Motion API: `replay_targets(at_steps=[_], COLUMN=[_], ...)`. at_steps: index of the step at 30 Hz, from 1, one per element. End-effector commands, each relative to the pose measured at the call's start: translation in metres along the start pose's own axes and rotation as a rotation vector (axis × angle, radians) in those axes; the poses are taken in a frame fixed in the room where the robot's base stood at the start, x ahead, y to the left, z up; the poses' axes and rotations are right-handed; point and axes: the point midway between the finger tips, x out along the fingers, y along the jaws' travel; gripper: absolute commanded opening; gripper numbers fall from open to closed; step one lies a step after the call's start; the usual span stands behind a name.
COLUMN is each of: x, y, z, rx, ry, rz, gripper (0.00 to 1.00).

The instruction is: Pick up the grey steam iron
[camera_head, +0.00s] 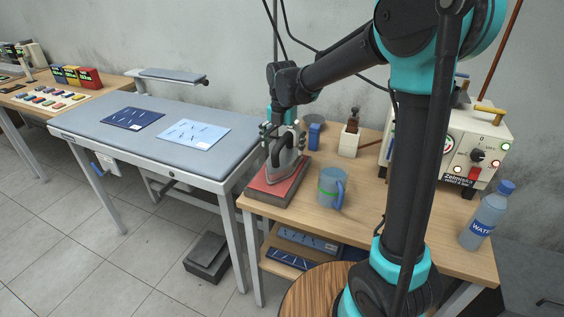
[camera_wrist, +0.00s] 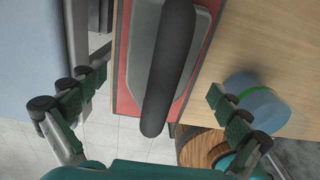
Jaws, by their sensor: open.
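The grey steam iron (camera_head: 284,165) stands on a red rest pad (camera_head: 268,190) at the left end of the wooden table. In the wrist view its dark handle (camera_wrist: 168,70) runs lengthwise between my fingers, with the grey iron body (camera_wrist: 143,40) below it. My gripper (camera_head: 282,132) is above the iron, pointing down. In the wrist view my gripper (camera_wrist: 155,95) is open, one finger on each side of the handle, with clear gaps. Neither finger visibly touches the handle.
A blue mug (camera_head: 332,188) stands close to the right of the pad. A small blue item (camera_head: 314,136) and a brown-topped dispenser (camera_head: 350,135) stand behind. The padded ironing table (camera_head: 150,165) is at left. A water bottle (camera_head: 486,215) and a steam generator (camera_head: 470,145) are at right.

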Motion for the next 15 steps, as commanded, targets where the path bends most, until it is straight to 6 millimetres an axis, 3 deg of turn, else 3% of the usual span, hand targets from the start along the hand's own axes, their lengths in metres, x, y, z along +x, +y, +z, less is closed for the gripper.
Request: replay_targets(at_steps=[5, 13, 15], x=[0.019, 0.021, 0.021], y=[0.000, 0.000, 0.000], z=[0.000, 0.000, 0.000], rx=[0.000, 0.000, 0.000], ry=[0.000, 0.000, 0.000], rz=[0.000, 0.000, 0.000], gripper=[1.00, 1.00, 0.91])
